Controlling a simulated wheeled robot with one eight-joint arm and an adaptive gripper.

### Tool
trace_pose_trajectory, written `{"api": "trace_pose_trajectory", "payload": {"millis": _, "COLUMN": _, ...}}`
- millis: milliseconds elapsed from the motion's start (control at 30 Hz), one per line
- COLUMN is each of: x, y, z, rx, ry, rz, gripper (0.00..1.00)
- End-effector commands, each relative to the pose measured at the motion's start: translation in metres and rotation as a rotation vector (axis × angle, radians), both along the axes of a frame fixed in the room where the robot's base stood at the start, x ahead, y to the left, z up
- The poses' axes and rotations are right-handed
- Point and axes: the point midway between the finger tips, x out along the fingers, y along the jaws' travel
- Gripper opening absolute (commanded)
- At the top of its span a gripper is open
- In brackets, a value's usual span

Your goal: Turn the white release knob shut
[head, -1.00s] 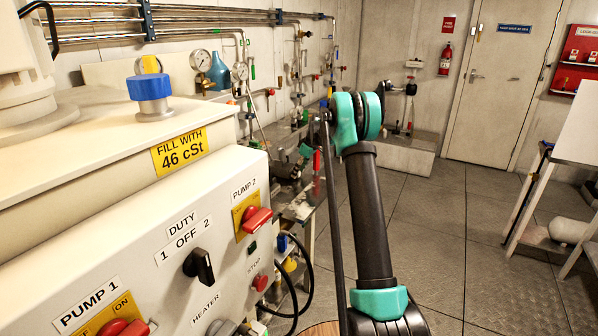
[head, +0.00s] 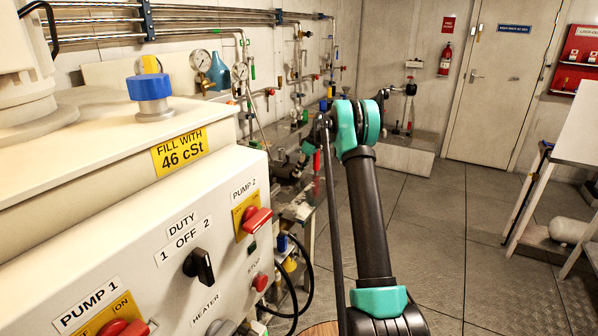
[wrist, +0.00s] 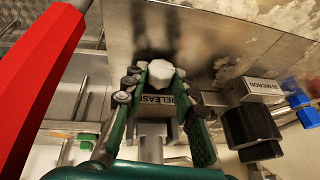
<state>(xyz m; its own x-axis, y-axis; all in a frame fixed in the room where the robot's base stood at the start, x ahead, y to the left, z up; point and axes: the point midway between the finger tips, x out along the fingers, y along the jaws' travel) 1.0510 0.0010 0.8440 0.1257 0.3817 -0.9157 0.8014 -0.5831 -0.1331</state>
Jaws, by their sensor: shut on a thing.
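The white release knob (wrist: 160,72) is a small pale faceted knob in the upper middle of the wrist view. A RELEASE label (wrist: 156,103) sits just below it, partly covered by my fingers. My gripper (wrist: 161,86) has its two green fingers on either side of the knob, closed on it. The knob's sides are partly hidden by the fingertips.
A large red handle (wrist: 38,80) stands close on the left in the wrist view. A black fitting (wrist: 250,128) and a 10 MICRON label (wrist: 262,87) lie to the right. The white pump cabinet (head: 130,245) fills the head view's left; floor (head: 440,215) is clear to the right.

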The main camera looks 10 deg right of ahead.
Motion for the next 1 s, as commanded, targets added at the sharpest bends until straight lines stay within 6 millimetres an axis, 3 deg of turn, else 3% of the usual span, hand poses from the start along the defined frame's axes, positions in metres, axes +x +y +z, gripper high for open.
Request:
{"api": "trace_pose_trajectory", "payload": {"millis": 133, "x": 0.0, "y": 0.0, "z": 0.0, "rx": -0.001, "ry": -0.001, "rz": 0.0, "gripper": 0.0}}
{"api": "trace_pose_trajectory", "payload": {"millis": 167, "x": 0.0, "y": 0.0, "z": 0.0, "rx": -0.001, "ry": -0.001, "rz": 0.0, "gripper": 0.28}}
{"api": "trace_pose_trajectory", "payload": {"millis": 333, "x": 0.0, "y": 0.0, "z": 0.0, "rx": -0.001, "ry": -0.001, "rz": 0.001, "gripper": 0.48}}
{"api": "trace_pose_trajectory", "payload": {"millis": 733, "x": -0.001, "y": -0.003, "z": 0.008, "rx": -0.001, "ry": -0.001, "rz": 0.001, "gripper": 0.48}}
{"api": "trace_pose_trajectory", "payload": {"millis": 1000, "x": -0.007, "y": -0.022, "z": 0.053, "rx": -0.001, "ry": -0.001, "rz": 0.0, "gripper": 0.48}}
